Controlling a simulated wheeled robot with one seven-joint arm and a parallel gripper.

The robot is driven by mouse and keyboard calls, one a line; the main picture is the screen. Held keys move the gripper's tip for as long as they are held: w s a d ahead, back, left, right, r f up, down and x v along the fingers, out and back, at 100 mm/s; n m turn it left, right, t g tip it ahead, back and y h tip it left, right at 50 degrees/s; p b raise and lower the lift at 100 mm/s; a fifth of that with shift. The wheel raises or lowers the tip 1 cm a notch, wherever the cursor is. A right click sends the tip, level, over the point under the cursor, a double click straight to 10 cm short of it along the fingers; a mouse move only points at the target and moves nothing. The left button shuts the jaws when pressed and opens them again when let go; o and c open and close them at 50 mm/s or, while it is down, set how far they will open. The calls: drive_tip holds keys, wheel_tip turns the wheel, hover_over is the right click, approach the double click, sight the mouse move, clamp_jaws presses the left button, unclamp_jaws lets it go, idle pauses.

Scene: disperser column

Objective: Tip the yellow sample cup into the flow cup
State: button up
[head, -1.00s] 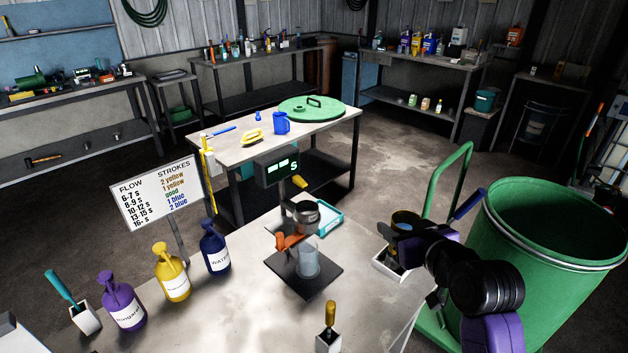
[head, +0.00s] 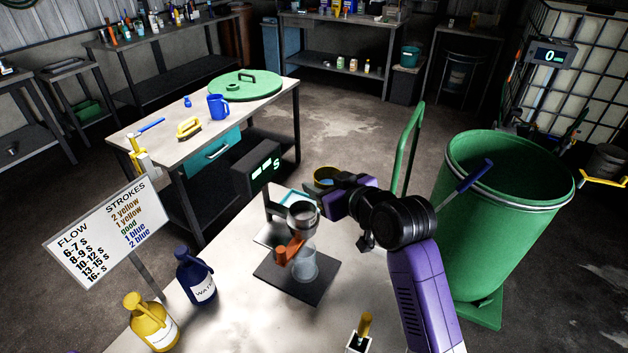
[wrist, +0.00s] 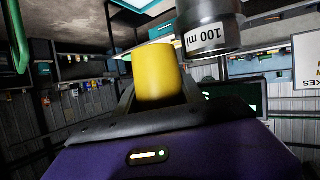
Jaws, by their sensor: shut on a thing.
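My gripper (head: 338,194) is shut on the yellow sample cup (head: 318,184), whose open top with dark contents shows in the head view, roughly upright. The cup also fills the middle of the wrist view (wrist: 157,72), between the fingers (wrist: 160,108). The grey metal flow cup (head: 302,217) stands on its stand just left of and nearer than the sample cup. In the wrist view the flow cup (wrist: 209,28), labelled 100 ml, is close to the right of the yellow cup, with a small gap showing.
An orange part (head: 289,251) sits below the flow cup, above a clear beaker (head: 305,265) on a black plate (head: 296,280). A lit display (head: 256,167) stands behind. Yellow (head: 150,322) and blue (head: 195,277) bottles are left; a green drum (head: 490,230) is right.

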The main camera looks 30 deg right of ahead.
drive_tip(key=shift+a+f+n+h+b, duration=0.1)
drive_tip(key=shift+f+n+h+b, duration=0.25)
drive_tip(key=shift+n+b, duration=0.3)
drive_tip(key=shift+f+n+h+b, duration=0.15)
drive_tip(key=shift+n+h+b, duration=0.35)
drive_tip(key=shift+b, duration=0.2)
drive_tip(key=shift+f, duration=0.1)
drive_tip(key=shift+s+f+n+h+b, duration=0.15)
drive_tip(key=shift+f+n+h+b, duration=0.25)
drive_tip(key=shift+b, duration=0.3)
drive_tip(key=shift+d+r+n+h+b, duration=0.15)
drive_tip(key=shift+d+n+h+b, duration=0.1)
drive_tip(key=shift+n+h+b, duration=0.55)
drive_tip(key=shift+a+r+n+t+b, duration=0.35)
drive_tip(key=shift+r+n+b, duration=0.2)
drive_tip(key=shift+n+b, duration=0.3)
drive_tip(key=shift+a+r+h, duration=0.1)
drive_tip(key=shift+h, duration=0.15)
drive_tip(key=shift+r+n+t+h+b, duration=0.4)
drive_tip(key=shift+r+n+b, duration=0.15)
drive_tip(key=shift+n+b, duration=0.65)
